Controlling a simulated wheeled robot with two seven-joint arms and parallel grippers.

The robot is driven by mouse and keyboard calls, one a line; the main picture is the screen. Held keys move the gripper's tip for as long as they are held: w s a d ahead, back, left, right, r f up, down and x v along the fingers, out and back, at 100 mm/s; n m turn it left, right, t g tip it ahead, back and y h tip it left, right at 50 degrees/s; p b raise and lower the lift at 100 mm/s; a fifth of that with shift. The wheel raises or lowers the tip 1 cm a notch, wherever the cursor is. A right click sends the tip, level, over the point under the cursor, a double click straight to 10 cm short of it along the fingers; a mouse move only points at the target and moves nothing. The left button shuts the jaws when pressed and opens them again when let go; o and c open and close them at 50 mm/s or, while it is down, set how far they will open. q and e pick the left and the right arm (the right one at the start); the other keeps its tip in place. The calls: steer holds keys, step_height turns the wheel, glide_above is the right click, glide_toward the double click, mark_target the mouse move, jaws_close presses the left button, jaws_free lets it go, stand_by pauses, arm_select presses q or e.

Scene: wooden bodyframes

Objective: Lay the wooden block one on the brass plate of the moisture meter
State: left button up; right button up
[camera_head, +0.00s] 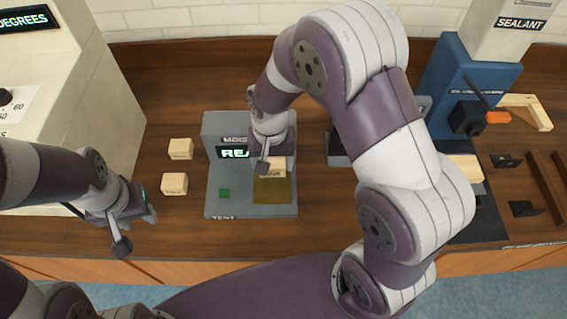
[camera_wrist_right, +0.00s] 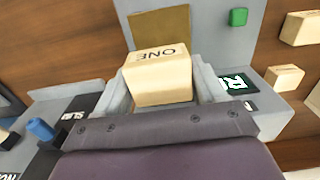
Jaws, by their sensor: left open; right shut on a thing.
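The pale wooden block marked ONE (camera_wrist_right: 160,75) is between the fingers of my right gripper (camera_wrist_right: 161,90), which is shut on it. In the head view the block (camera_head: 276,167) shows partly behind that gripper (camera_head: 269,163), over the far part of the brass plate (camera_head: 273,192). The brass plate (camera_wrist_right: 160,32) lies beyond the block in the right wrist view. I cannot tell whether block and plate touch. The grey moisture meter (camera_head: 223,207) has a lit green display and a green button. My left gripper (camera_head: 136,229) is open and empty, left of the meter.
Two other wooden blocks (camera_head: 181,149) (camera_head: 174,184) stand left of the meter. A large cream machine (camera_head: 70,100) fills the left side. A blue sealant machine (camera_head: 450,75) stands at the right. The wooden bench (camera_head: 175,235) is clear in front of the loose blocks.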

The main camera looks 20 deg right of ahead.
mark_target(272, 186)
steer(key=shift+w+a+f, duration=0.1)
steer(key=shift+a+f, duration=0.1)
steer(key=shift+a, duration=0.2)
steer(key=shift+w+a+f+b, duration=0.1)
steer(key=shift+a+f+b, duration=0.15)
steer(key=shift+b, duration=0.1)
steer(key=f+b, duration=0.1)
steer(key=d+f+b, duration=0.1)
steer(key=f, duration=0.1)
steer(key=shift+d+b, duration=0.15)
steer(key=shift+b, duration=0.25)
steer(key=f+b, duration=0.1)
steer(key=f, duration=0.1)
steer(key=f+b, duration=0.1)
steer(key=f, duration=0.1)
steer(key=shift+a+b, duration=0.3)
steer(key=shift+b, duration=0.05)
steer(key=shift+f, duration=0.15)
arm_select(q)
step_height(272, 186, down, 6)
steer(key=shift+a+f, duration=0.15)
steer(key=shift+f, duration=0.05)
arm_select(e)
steer(key=shift+d, duration=0.15)
arm_select(q)
steer(key=shift+w+a, duration=0.1)
steer(key=shift+a, duration=0.05)
steer(key=shift+r, duration=0.15)
arm_select(e)
steer(key=shift+f, duration=0.3)
